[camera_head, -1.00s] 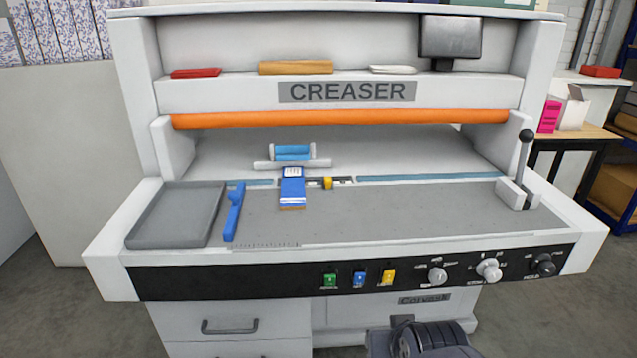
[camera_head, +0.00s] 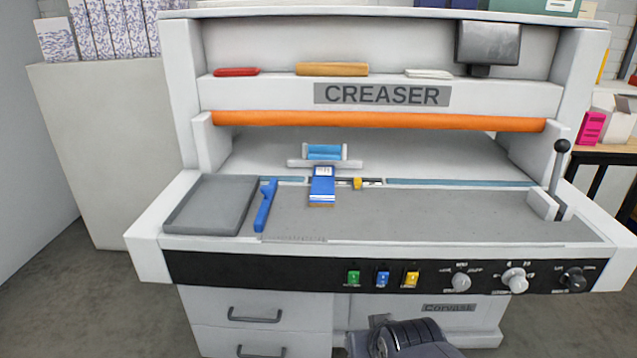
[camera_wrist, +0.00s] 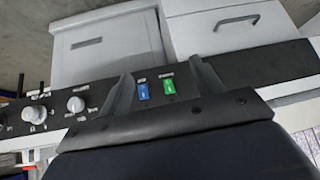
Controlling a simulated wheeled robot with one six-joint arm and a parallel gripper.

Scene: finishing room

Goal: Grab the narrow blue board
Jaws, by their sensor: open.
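The narrow blue board (camera_head: 322,190), with a white label at its far end and a tan near edge, lies on the grey bed of the creaser (camera_head: 381,95). Its far end is at a small light-blue roller (camera_head: 324,152) on a grey holder. The board is not in the wrist view. My gripper (camera_wrist: 162,78) is open and empty in the wrist view, its two dark fingers apart in front of the control panel. In the head view only a dark part of my arm shows at the bottom, well short of the board.
A blue handled tool (camera_head: 265,206) lies left of the board, beside a grey tray (camera_head: 210,207). A yellow piece (camera_head: 358,184) sits just right of the board. A lever (camera_head: 559,180) stands at the bed's right end. The bed between is clear.

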